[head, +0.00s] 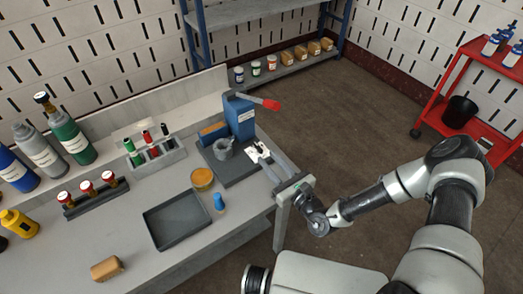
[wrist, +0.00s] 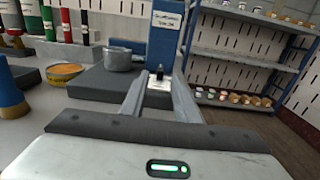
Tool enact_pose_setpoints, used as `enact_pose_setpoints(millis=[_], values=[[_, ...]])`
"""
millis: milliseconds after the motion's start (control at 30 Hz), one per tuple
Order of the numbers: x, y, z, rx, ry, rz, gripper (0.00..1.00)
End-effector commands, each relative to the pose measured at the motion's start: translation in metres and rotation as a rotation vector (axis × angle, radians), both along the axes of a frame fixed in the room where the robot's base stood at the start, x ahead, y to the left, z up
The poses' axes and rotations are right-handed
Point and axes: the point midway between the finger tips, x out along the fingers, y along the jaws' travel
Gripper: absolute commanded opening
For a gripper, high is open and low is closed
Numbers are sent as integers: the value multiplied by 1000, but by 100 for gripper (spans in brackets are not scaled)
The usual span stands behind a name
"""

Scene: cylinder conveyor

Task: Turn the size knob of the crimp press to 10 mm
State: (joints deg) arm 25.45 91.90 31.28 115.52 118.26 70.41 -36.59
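The crimp press has a blue column (head: 239,115) with a red-tipped lever (head: 271,104), standing on a dark grey base (head: 232,172). A white dial plate (head: 257,150) lies at the base's right side. The wrist view shows a small dark knob (wrist: 159,73) above the white plate (wrist: 158,86). Its size marks are too small to read. My gripper (head: 267,159) reaches toward the plate from the lower right. In the wrist view my gripper (wrist: 159,80) is open, one finger on each side of the knob, with gaps visible. Contact cannot be told.
A grey cup-like cylinder (head: 223,148) stands on the press base. A blue shelf (head: 285,68) stands behind.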

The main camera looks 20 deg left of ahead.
Motion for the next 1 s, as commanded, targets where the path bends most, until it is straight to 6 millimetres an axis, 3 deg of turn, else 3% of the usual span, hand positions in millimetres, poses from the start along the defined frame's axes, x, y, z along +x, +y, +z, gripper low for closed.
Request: enact_pose_setpoints(millis=[200, 400, 600, 1000], values=[[-35, -42, 0, 0, 3, -3, 28], [-57, -69, 0, -1, 1, -3, 28], [-67, -79, 0, 0, 0, -1, 28], [-68, -79, 0, 0, 0, -1, 28]])
